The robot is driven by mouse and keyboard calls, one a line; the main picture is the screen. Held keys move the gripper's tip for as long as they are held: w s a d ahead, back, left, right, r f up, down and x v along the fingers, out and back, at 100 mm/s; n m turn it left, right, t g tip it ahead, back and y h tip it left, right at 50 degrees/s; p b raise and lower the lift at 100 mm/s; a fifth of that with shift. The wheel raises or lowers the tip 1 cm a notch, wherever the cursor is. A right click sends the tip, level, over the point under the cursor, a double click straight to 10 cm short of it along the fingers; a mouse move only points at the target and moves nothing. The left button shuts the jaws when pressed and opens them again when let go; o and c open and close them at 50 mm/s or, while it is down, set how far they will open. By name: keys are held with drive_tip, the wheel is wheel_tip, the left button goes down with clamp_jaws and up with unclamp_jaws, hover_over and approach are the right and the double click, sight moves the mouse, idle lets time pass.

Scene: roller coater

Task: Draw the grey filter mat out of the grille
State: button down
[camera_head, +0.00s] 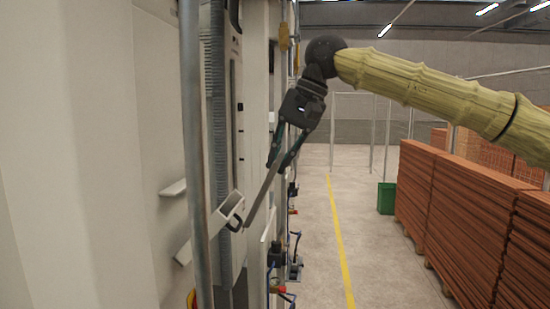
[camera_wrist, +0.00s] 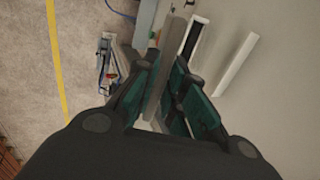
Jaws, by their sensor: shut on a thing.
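My gripper (camera_head: 281,160) is at the machine's side, pointing down and left, shut on a thin grey strip, the filter mat (camera_head: 262,199). In the wrist view the mat (camera_wrist: 167,62) stands upright between the green-padded fingers (camera_wrist: 164,85). Beside it is a white frame with a dark slot (camera_wrist: 188,42), apparently the grille. Mat and frame look side by side there, with a narrow gap. I cannot tell whether the mat's far end is still inside the grille.
A grey vertical pole (camera_head: 197,150) stands in front of the white machine wall (camera_head: 90,150). A white ledge (camera_head: 173,188) juts from the wall. Cables and fittings (camera_head: 290,262) line the machine low down. The aisle floor (camera_head: 315,230) is clear, with brown stacks (camera_head: 460,215) at right.

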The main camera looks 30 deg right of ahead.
drive_tip(key=s+d+r+p, duration=0.1)
drive_tip(key=s+d, duration=0.2)
drive_tip(key=d, duration=0.2)
drive_tip(key=shift+s+r+p, duration=0.25)
drive_tip(key=shift+r+p, duration=0.05)
idle(0.7)
drive_tip(key=shift+f, duration=0.1)
idle(0.5)
